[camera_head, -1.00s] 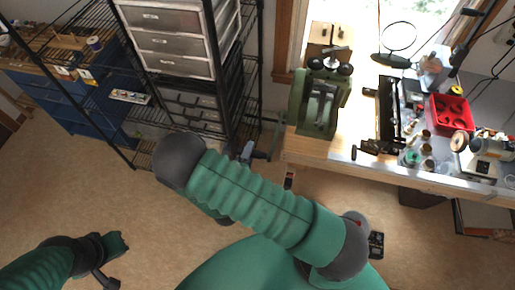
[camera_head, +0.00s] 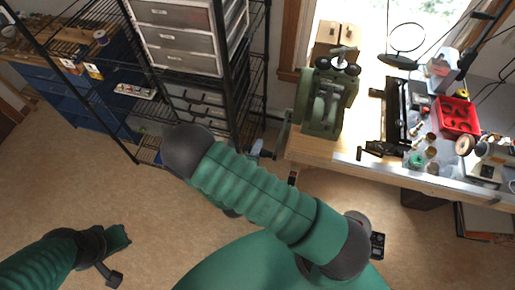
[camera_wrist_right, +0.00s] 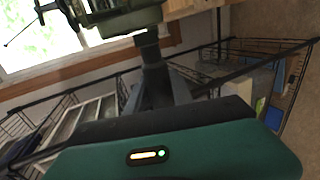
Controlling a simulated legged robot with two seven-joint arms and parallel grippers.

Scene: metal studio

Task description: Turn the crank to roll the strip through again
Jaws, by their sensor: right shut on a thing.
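The green rolling mill (camera_head: 325,104) stands on the left end of the wooden bench, with dark gears on top. Its crank (camera_head: 283,132) hangs down on the mill's left side, past the bench edge. My right gripper (camera_head: 259,148) is at the lower end of the crank, shut on its handle. In the right wrist view the fingers (camera_wrist_right: 153,62) close on the dark handle just below the mill (camera_wrist_right: 112,14). I cannot make out the strip. My left arm's end (camera_head: 108,262) is at lower left over the floor, away from the mill; its finger state is unclear.
A black wire rack with drawers (camera_head: 178,45) stands left of the mill, close behind my right forearm. The bench (camera_head: 310,148) holds a red tray (camera_head: 458,116), small jars and tools to the right. The floor at lower left is open.

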